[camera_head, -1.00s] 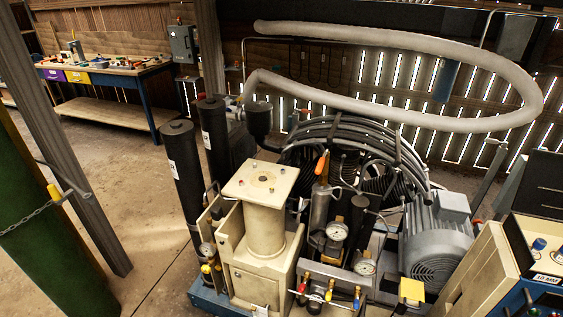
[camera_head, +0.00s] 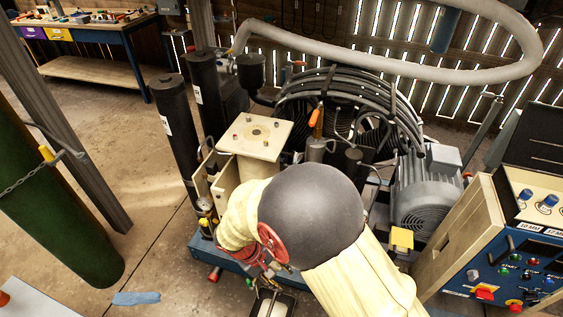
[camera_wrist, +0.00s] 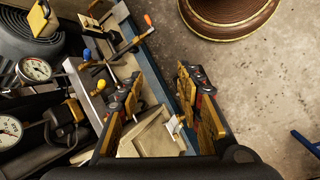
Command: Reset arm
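My gripper (camera_wrist: 160,92) is open and empty in the wrist view, its two yellow-and-dark fingers apart. It hangs over the front of the air compressor, with a cream housing part (camera_wrist: 152,138) behind and below the fingers. In the head view my yellow-sleeved arm with its dark round joint reaches over the compressor's front middle and hides the gauges and valves there. The compressor's cream block (camera_head: 255,133), cooling coils (camera_head: 350,100) and grey motor (camera_head: 424,190) stay visible.
The wrist view shows gauges (camera_wrist: 35,68), a blue knob (camera_wrist: 87,54) and a yellow knob (camera_wrist: 97,69) left of the fingers. A control panel (camera_head: 520,258) stands at right, a green cylinder (camera_head: 60,225) at left. Open floor (camera_head: 140,215) lies between cylinder and compressor.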

